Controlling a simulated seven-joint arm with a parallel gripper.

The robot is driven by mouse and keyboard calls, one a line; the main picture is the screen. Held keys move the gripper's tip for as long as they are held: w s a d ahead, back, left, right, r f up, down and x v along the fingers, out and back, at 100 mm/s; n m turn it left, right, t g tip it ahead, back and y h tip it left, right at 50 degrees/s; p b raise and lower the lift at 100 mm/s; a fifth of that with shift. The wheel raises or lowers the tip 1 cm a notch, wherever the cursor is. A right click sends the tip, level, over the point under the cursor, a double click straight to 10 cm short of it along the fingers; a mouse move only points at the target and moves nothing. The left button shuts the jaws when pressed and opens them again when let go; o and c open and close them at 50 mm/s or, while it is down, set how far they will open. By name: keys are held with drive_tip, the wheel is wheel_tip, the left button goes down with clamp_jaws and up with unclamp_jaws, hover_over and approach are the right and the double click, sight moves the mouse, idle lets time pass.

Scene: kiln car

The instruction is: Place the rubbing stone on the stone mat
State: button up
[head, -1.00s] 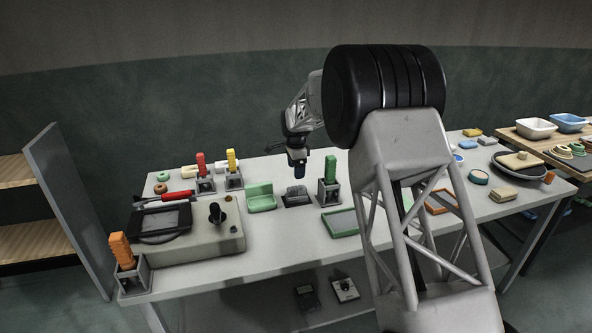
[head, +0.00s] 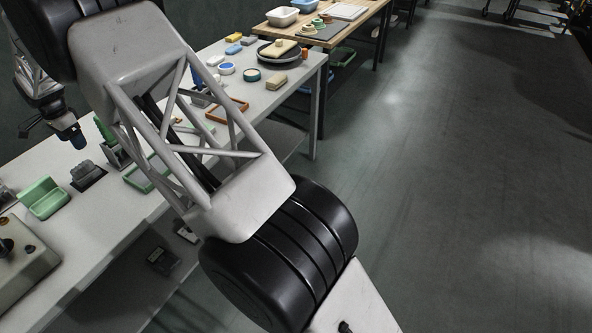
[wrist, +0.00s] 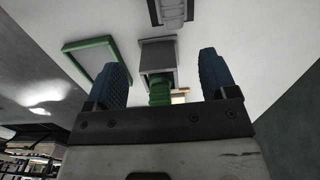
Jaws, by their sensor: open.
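The rubbing stone, which I take to be the grey block (head: 85,169), rests on a thin dark mat (head: 97,178), apparently the stone mat, on the white table at the left of the head view. Both show partly at the top edge of the wrist view, the stone as a pale grey shape (wrist: 172,9). My gripper (head: 76,138) is a little above the stone in the head view, apart from it.
A green-handled tool (wrist: 159,92) stands in a grey holder (wrist: 157,54) close to my gripper. A green frame (head: 139,180) lies beside the holder. A light green dish (head: 43,199) stands left of the mat. My arm hides part of the table.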

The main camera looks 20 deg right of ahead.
drive_tip(key=s+d+r+n, duration=0.1)
drive_tip(key=d+r, duration=0.7)
drive_tip(key=d, duration=0.4)
drive_tip(key=s+d+r+n, duration=0.1)
drive_tip(key=s+d+r, duration=0.4)
drive_tip(key=d, duration=0.5)
drive_tip(key=s+d+r+n+t, duration=0.1)
drive_tip(key=s+d+r, duration=0.4)
drive_tip(key=d, duration=0.5)
drive_tip(key=s+d+r+n, duration=0.1)
drive_tip(key=s+d+r, duration=0.4)
drive_tip(key=d, duration=0.5)
drive_tip(key=s+d+n+t, duration=0.1)
drive_tip(key=s+d+n, duration=0.1)
drive_tip(key=s+d, duration=1.45)
drive_tip(key=s+d+f+n, duration=0.1)
drive_tip(key=s+d+f, duration=0.2)
drive_tip(key=s, duration=0.6)
drive_tip(key=s+d+f+n, duration=0.1)
drive_tip(key=s+d+f, duration=0.2)
drive_tip(key=s, duration=0.7)
drive_tip(key=shift+f+n+t, duration=0.25)
drive_tip(key=shift+n+t, duration=0.05)
